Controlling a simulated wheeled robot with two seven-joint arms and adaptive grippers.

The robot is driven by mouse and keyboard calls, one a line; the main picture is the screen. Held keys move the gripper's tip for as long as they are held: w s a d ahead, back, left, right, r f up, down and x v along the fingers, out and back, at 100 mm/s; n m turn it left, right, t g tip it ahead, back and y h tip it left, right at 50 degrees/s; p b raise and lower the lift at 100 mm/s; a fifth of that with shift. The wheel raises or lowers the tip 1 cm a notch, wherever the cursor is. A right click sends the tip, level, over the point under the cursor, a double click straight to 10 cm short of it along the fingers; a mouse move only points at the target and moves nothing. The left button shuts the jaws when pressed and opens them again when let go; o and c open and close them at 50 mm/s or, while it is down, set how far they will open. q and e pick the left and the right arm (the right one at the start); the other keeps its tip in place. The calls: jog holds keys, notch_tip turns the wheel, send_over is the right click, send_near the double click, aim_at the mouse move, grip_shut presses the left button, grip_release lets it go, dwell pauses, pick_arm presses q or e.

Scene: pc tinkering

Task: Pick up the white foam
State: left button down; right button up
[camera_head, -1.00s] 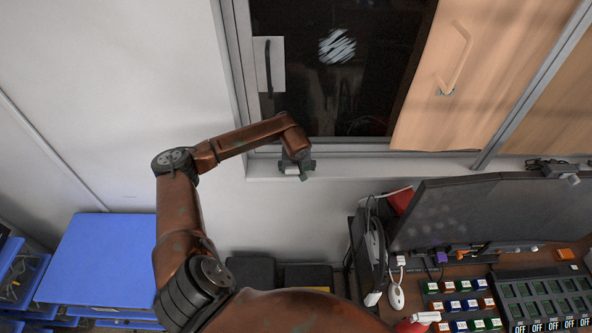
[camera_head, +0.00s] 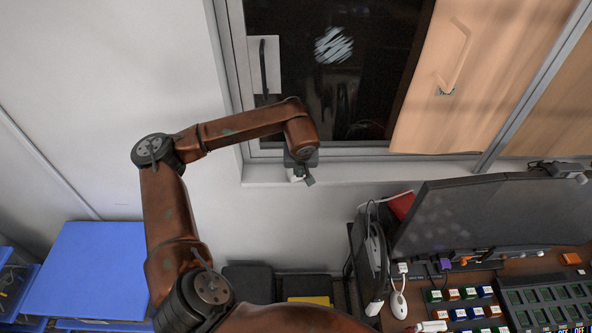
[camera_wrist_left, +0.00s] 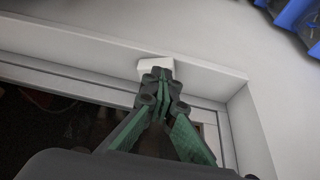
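The white foam is a small pale block at the tips of my left gripper (camera_wrist_left: 160,88) in the left wrist view, where the foam (camera_wrist_left: 152,66) shows just beyond the fingertips. The green and dark fingers are close together and appear closed on it, partly hiding it. In the head view my left gripper (camera_head: 301,175) points down at the window sill (camera_head: 350,172), with a bit of the white foam (camera_head: 293,175) at its tip. I cannot tell whether the foam touches the sill. My right gripper is not in view.
A window frame with a handle (camera_head: 264,68) stands behind the arm. A large monitor (camera_head: 490,215) and a desk with a mouse (camera_head: 398,303) and colored blocks (camera_head: 468,293) are at the right. Blue drawers (camera_head: 90,268) are at the lower left. The wall below the sill is clear.

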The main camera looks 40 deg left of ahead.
pick_arm(q)
jog(key=shift+s+d+r+b, duration=0.15)
jog(key=shift+s+d+r, duration=0.2)
jog(key=shift+s+d, duration=0.25)
jog(key=shift+s+d+r+b, duration=0.1)
jog(key=shift+s+d+r, duration=0.3)
jog(key=shift+d, duration=0.3)
jog(key=shift+s+d+r+b, duration=0.15)
jog(key=shift+s+d+r, duration=0.25)
jog(key=shift+d, duration=0.25)
jog(key=c, duration=2.7)
grip_release()
jog(key=o, duration=2.1)
jog(key=shift+o, duration=0.2)
